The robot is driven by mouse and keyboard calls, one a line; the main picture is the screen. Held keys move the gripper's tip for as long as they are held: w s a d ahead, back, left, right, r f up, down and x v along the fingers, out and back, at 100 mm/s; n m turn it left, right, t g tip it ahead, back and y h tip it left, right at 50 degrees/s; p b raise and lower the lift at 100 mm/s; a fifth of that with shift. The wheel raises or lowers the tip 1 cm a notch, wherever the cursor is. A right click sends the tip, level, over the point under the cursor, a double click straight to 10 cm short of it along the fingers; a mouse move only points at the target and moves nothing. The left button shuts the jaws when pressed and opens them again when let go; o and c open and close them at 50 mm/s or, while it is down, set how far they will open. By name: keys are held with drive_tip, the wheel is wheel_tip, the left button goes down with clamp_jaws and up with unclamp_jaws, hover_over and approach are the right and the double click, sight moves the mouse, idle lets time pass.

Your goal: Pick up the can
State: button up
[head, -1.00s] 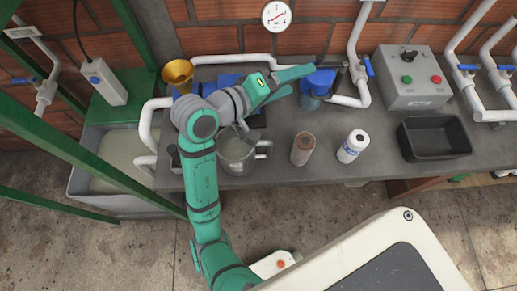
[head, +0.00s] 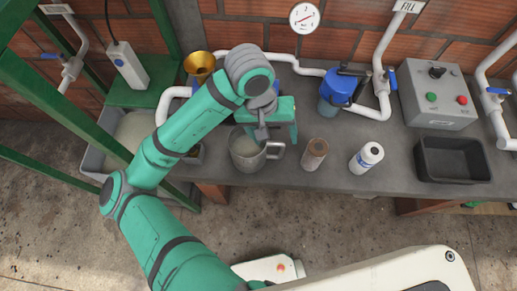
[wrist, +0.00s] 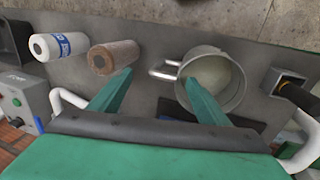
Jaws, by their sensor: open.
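The can, a grey metal vessel with a side handle and pale contents, stands upright on the bench in the head view (head: 245,160). It also shows in the wrist view (wrist: 235,92), partly hidden by one finger. Its handle (wrist: 165,70) points toward the space between my fingertips. My gripper (head: 278,138) is above the can's handle side, fingers pointing down. In the wrist view my gripper (wrist: 158,78) is open and empty, one finger overlapping the can, the other near the brown cylinder. I cannot tell how far above the handle the fingertips are.
A brown cylinder (head: 314,155) and a white cylinder (head: 366,158) stand to the right of the can. Further right are a black tray (head: 453,160) and a grey control box (head: 437,95). A blue-topped filter housing (head: 338,90) and white pipes stand behind. A brass funnel (head: 199,66) is at left.

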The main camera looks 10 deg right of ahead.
drive_tip(key=shift+d+f+t+y, duration=0.15)
drive_tip(key=shift+d+f+y, duration=0.15)
drive_tip(key=shift+f+y, duration=0.35)
drive_tip(key=shift+d+f+t+y, duration=0.15)
drive_tip(key=shift+d+f+y, duration=0.1)
drive_tip(key=shift+f+y, duration=0.35)
hover_over(273, 156)
drive_tip(key=f, duration=0.5)
drive_tip(key=shift+d+f, duration=0.15)
drive_tip(key=shift+d, duration=0.15)
drive_tip(key=shift+a+f, duration=0.15)
drive_tip(key=shift+f, duration=1.2)
drive_tip(key=shift+a+f, duration=0.1)
drive_tip(key=shift+f, duration=1.2)
clamp_jaws()
drive_tip(key=shift+r, duration=0.1)
